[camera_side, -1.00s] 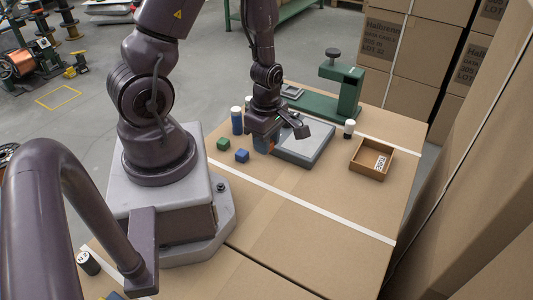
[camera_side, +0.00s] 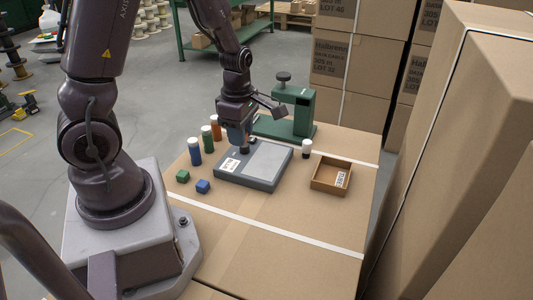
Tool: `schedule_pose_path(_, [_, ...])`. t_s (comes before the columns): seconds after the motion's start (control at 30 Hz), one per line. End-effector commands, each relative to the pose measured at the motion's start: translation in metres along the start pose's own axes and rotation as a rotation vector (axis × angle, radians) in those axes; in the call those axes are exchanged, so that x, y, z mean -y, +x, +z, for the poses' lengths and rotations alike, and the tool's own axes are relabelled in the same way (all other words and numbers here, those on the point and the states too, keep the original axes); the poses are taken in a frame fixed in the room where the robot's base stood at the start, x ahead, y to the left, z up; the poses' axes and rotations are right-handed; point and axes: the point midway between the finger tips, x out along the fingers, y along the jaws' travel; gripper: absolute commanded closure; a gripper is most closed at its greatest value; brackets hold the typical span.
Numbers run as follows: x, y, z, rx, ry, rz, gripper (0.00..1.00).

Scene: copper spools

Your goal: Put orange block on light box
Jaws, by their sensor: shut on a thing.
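The light box (camera_side: 258,181) is a flat dark grey case on the cardboard-topped table, with a pale panel on its right part and a white label on its left. My gripper (camera_side: 243,148) points down over the back left part of the box and is shut. A small orange-brown bit shows by its fingers; it seems to be the orange block (camera_side: 252,140), mostly hidden by the gripper. I cannot tell whether the block touches the box.
A green block (camera_side: 183,176) and a blue block (camera_side: 203,187) lie left of the box. Blue (camera_side: 195,154), green (camera_side: 207,140) and orange (camera_side: 216,130) bottles stand behind them. The table front is clear.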

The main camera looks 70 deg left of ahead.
Motion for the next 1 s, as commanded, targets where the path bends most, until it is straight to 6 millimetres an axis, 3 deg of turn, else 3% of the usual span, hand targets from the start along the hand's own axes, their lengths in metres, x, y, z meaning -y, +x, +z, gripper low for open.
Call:
schedule_pose_path(0.13, [-0.036,0.018,0.012,-0.002,-0.002,-0.002,0.93])
schedule_pose_path(0.4, [-0.071,0.062,0.026,0.000,0.000,-0.002,0.93])
schedule_pose_path(0.63, [-0.084,0.079,0.030,0.000,0.001,0.000,0.93])
schedule_pose_path(0.83, [-0.083,0.105,0.030,-0.001,0.001,-0.002,0.93])
schedule_pose_path(1.0, [-0.084,0.107,0.031,0.001,0.001,0.002,0.93])
